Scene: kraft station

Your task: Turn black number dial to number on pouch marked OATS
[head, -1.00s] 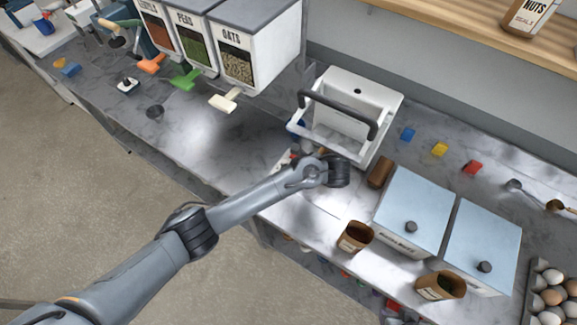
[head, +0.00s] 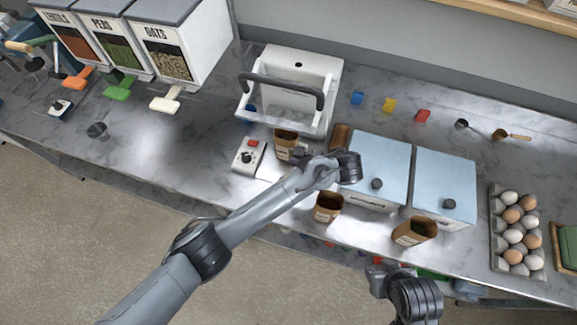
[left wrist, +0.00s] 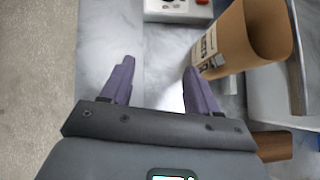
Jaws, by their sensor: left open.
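A small white control box (head: 246,164) with a black dial (head: 247,157) and a red button sits on the counter in front of the white press. The dial's numbers are too small to read. The box's edge also shows at the top of the left wrist view (left wrist: 180,10). Brown pouches stand at the press (head: 286,147) and near the front edge (head: 328,208), (head: 415,231); I cannot read which is marked OATS. My left gripper (left wrist: 159,66) is open and empty, beside a labelled pouch (left wrist: 250,40). My right gripper (head: 384,280) is at the front edge, its jaws unclear.
The white press (head: 290,90) with a dark handle stands behind the box. Two pale blue bins (head: 376,160), (head: 446,175) and an egg tray (head: 517,235) are to the right. Dispensers, one marked OATS (head: 165,60), stand at the back left.

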